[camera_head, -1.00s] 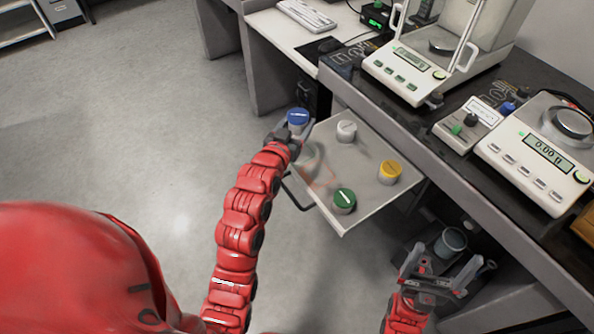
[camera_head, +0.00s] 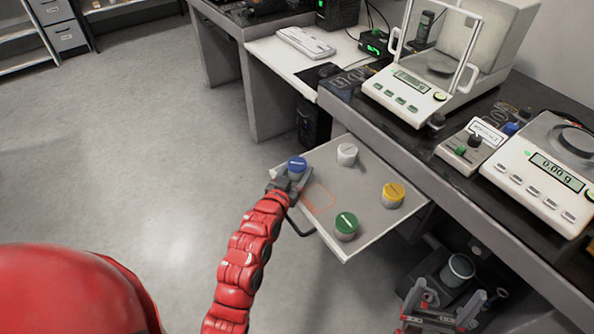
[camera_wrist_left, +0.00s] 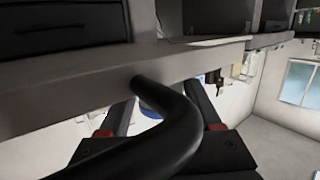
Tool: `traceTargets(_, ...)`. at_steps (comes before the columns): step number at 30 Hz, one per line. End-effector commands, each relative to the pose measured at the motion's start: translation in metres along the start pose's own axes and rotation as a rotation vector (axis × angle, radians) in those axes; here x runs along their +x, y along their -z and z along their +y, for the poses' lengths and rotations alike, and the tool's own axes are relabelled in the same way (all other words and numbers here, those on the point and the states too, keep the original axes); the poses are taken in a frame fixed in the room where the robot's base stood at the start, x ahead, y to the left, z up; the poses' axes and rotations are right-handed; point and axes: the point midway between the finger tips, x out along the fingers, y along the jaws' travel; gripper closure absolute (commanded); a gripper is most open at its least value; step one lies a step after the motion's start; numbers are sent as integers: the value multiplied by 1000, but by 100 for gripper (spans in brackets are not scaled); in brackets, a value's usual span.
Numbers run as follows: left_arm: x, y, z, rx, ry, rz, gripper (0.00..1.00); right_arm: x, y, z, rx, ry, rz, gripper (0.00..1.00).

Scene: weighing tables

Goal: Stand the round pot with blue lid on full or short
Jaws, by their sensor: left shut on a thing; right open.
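The round pot with blue lid (camera_head: 297,165) is in my left gripper (camera_head: 291,182), at the left edge of the pull-out shelf (camera_head: 360,175). I cannot tell whether it touches the shelf. In the left wrist view, a bit of its blue (camera_wrist_left: 150,110) shows behind a dark curved bar, which hides most of it. An orange square outline (camera_head: 317,195) is marked on the shelf just right of the gripper. I cannot read any "full or short" label. My right gripper (camera_head: 445,308) is open and empty at the lower right.
Pots with white (camera_head: 346,152), yellow (camera_head: 392,193) and green lids (camera_head: 346,225) stand on the shelf. A black handle (camera_head: 300,226) sticks out from its front left edge. Balances (camera_head: 535,170) and a knobbed box (camera_head: 470,145) stand on the dark bench. Open floor lies left.

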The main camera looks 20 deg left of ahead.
Motion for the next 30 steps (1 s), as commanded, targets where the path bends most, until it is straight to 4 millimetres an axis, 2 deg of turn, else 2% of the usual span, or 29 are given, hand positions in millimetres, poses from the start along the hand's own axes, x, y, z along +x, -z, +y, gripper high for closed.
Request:
traceTargets(8, 0, -3, 0, 0, 0, 1, 94, -3, 0, 0, 0, 0, 0, 0)
traceTargets(9, 0, -3, 0, 0, 0, 1, 33, -3, 0, 0, 0, 0, 0, 0)
traceTargets(14, 0, -2, 0, -1, 0, 0, 5, -2, 0, 0, 0, 0, 0, 0)
traceTargets(25, -2, 2, 0, 0, 1, 1, 5, 1, 0, 0, 0, 0, 0, 0)
traceTargets(30, -28, 0, 0, -1, 2, 0, 5, 1, 0, 0, 0, 0, 0, 0)
